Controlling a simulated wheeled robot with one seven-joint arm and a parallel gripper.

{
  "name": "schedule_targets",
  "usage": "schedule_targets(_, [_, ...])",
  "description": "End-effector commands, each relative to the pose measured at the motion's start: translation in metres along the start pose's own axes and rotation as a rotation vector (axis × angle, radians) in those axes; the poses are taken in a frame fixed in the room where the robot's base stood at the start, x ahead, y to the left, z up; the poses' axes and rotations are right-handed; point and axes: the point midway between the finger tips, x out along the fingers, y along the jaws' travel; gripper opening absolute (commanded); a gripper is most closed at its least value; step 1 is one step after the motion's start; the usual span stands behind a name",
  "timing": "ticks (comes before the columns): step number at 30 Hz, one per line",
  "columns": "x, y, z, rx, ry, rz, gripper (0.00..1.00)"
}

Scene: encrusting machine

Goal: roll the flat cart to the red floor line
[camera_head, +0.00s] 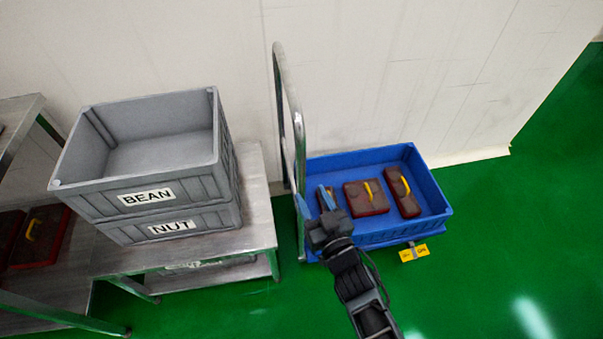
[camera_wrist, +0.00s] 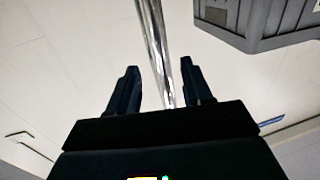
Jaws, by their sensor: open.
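The flat cart stands by the wall, its tall metal push handle (camera_head: 297,125) upright at its left end. A blue crate (camera_head: 432,187) sits on it and hides most of its deck. My gripper (camera_head: 313,198) is open and empty, close to the handle and over the crate's left end. In the wrist view, a shiny metal bar (camera_wrist: 154,38) runs between the two open fingers (camera_wrist: 159,68). I cannot tell how deep the bar lies between them. No red floor line shows in either view.
Grey bins marked BEAN (camera_head: 147,197) and NUT (camera_head: 171,227) are stacked on a metal table (camera_head: 258,215) left of the cart. Dark red blocks with yellow handles (camera_head: 366,198) lie in the crate. Green floor (camera_head: 500,260) is clear to the right.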

Motion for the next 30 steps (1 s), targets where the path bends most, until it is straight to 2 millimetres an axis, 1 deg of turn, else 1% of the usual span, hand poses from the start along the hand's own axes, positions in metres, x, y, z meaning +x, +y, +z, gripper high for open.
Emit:
schedule_targets(1, [0.006,0.0,0.003,0.0,0.001,-0.001,0.5])
schedule_targets(9, [0.046,-0.002,0.004,0.001,0.001,-0.003,0.5])
schedule_targets(15, [0.066,-0.001,0.002,0.001,0.0,-0.001,0.5])
schedule_targets(20, [0.071,-0.001,0.001,0.002,-0.001,0.0,0.5])
schedule_targets(27, [0.071,-0.001,0.0,0.002,-0.001,0.001,0.5])
schedule_targets(30, [0.071,-0.001,0.001,0.002,0.0,0.001,0.4])
